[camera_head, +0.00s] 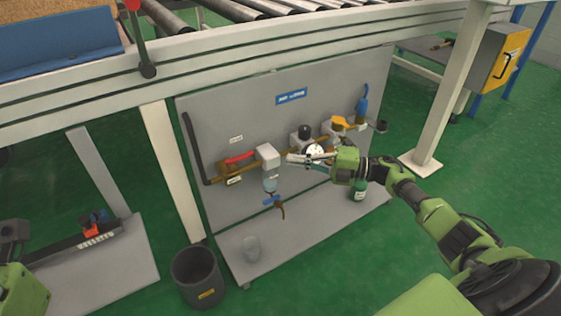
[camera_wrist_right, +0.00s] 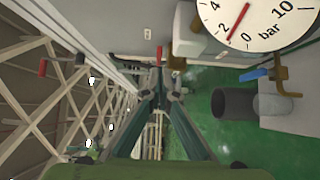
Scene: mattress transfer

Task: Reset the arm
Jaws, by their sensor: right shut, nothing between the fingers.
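My right arm comes in from the lower right in the head view. Its gripper (camera_head: 294,158) is in front of the grey panel (camera_head: 225,128), close to the white round gauge (camera_head: 314,151). In the right wrist view the two fingers (camera_wrist_right: 159,84) meet at their tips, shut and empty. The gauge dial (camera_wrist_right: 258,20) fills the top right of that view, with a red needle and "bar" on it. A green piece of my left arm (camera_head: 22,292) shows at the lower left corner of the head view; its fingers cannot be made out.
Brass pipes with a red lever (camera_head: 240,158), a yellow valve handle (camera_head: 343,122) and a blue valve handle (camera_head: 272,200) stick out from the panel. A dark bin (camera_head: 197,277) stands below. A roller conveyor (camera_head: 230,52) runs above. Green floor at right is open.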

